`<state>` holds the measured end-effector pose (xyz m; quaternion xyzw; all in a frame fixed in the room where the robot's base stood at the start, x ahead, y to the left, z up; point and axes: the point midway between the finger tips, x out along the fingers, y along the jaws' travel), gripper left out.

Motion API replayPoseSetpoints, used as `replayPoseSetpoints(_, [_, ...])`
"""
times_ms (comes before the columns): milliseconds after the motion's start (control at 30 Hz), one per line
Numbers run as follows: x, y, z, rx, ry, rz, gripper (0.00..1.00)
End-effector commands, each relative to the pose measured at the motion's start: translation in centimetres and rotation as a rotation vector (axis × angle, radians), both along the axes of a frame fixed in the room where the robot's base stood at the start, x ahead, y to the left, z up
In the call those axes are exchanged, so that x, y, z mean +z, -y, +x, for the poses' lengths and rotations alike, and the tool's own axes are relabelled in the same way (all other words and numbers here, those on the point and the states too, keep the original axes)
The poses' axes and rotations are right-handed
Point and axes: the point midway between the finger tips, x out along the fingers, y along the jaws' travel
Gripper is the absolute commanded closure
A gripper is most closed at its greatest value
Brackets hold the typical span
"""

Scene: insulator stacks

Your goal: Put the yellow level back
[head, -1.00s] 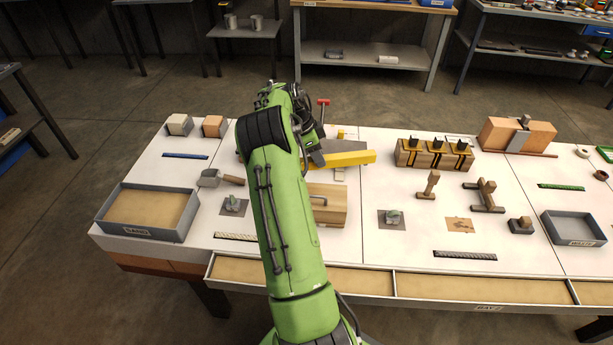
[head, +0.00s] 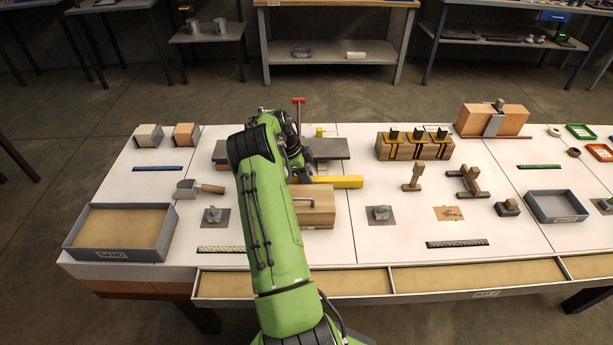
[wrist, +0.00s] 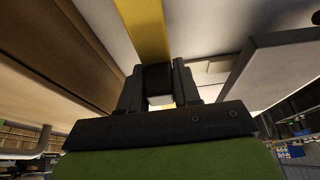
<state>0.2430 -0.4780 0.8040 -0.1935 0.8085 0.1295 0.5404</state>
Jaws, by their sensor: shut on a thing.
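The yellow level (head: 338,181) is a long bar, held roughly crosswise between the grey slab (head: 332,148) behind it and the wooden box (head: 316,208) in front. My gripper (head: 301,176) is shut on it; the fingers are mostly hidden by my arm in the head view. In the wrist view the level (wrist: 143,30) runs away from between my fingers (wrist: 158,88), with the wooden box (wrist: 60,50) on the left and the slab (wrist: 272,55) on the right. I cannot tell whether the level touches the table.
A wooden block with black and yellow clamps (head: 414,147) stands to the right. A wooden mallet-like piece (head: 413,177) stands nearer. A red-topped tool (head: 298,108) rises behind my arm.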

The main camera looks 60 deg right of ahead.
Motion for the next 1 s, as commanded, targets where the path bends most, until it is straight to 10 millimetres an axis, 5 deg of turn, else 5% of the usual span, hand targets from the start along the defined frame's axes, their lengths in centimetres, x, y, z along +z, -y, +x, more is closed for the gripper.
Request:
replayPoseSetpoints(67, [-0.2, 0.0, 0.0, -0.001, 0.001, -0.001, 1.00])
replayPoseSetpoints(100, [-0.3, 0.0, 0.0, 0.000, 0.000, 0.000, 0.66])
replayPoseSetpoints(267, [-0.2, 0.0, 0.0, 0.000, 0.000, 0.000, 0.42])
replayPoseSetpoints(633, [0.9, -0.1, 0.3, 0.002, 0.001, -0.002, 0.42])
replayPoseSetpoints(1000, [9.6, -1.7, 3.5, 0.002, 0.002, -0.002, 0.42])
